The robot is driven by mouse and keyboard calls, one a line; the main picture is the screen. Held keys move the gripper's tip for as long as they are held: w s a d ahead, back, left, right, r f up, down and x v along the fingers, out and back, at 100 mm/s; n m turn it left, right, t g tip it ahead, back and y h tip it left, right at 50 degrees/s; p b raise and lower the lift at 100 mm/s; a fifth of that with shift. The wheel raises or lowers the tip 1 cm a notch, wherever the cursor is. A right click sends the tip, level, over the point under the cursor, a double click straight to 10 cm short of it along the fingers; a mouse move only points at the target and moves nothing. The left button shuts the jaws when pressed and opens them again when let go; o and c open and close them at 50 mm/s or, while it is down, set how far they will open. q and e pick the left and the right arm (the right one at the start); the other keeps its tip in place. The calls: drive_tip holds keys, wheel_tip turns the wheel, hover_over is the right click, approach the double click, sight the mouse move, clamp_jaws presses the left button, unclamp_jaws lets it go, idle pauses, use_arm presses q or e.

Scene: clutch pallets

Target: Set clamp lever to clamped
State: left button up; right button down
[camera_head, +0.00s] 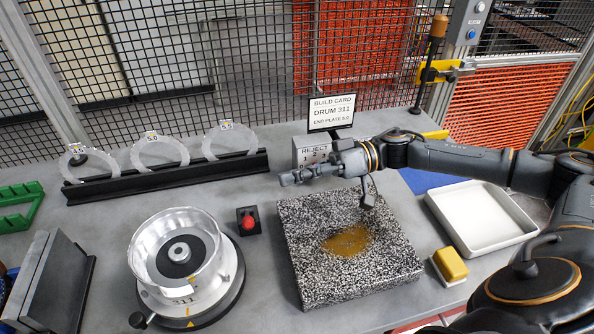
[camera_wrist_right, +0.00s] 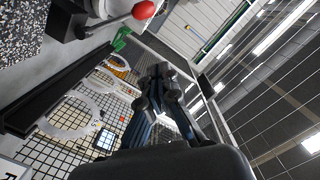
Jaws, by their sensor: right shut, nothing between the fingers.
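A red-knobbed lever (camera_head: 249,222) stands on a small black base between the drum fixture and the granite block; the right wrist view shows its red ball (camera_wrist_right: 143,10) on a metal rod. The drum (camera_head: 178,249), marked 311, sits on a round fixture (camera_head: 222,302), with a black-knobbed handle (camera_head: 138,319) at its front left. No label shows which of these levers is the clamp. My right gripper (camera_head: 291,178) is shut and empty, above the back edge of the granite block and apart from both levers. It also shows in the wrist view (camera_wrist_right: 160,76). My left gripper is not in view.
A speckled granite block (camera_head: 300,255) with a yellow-brown patch lies under my right arm. A black rack (camera_head: 170,180) with clear rings stands behind the drum. A white tray (camera_head: 480,245) and yellow block (camera_head: 449,264) lie right. A build card (camera_head: 332,111) stands behind.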

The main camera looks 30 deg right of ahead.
sight(252, 218)
drive_tip(key=w+p+x, duration=0.1)
drive_tip(key=p+x, duration=0.1)
drive_tip(key=x, duration=0.4)
drive_tip(key=s+f+p, duration=0.1)
drive_tip(key=s+a+f+p, duration=0.1)
drive_tip(key=f, duration=0.1)
drive_tip(key=s+f+p, duration=0.1)
drive_tip(key=shift+s+a+f, duration=0.3)
drive_tip(key=shift+s+a, duration=0.05)
drive_tip(key=shift+s, duration=0.05)
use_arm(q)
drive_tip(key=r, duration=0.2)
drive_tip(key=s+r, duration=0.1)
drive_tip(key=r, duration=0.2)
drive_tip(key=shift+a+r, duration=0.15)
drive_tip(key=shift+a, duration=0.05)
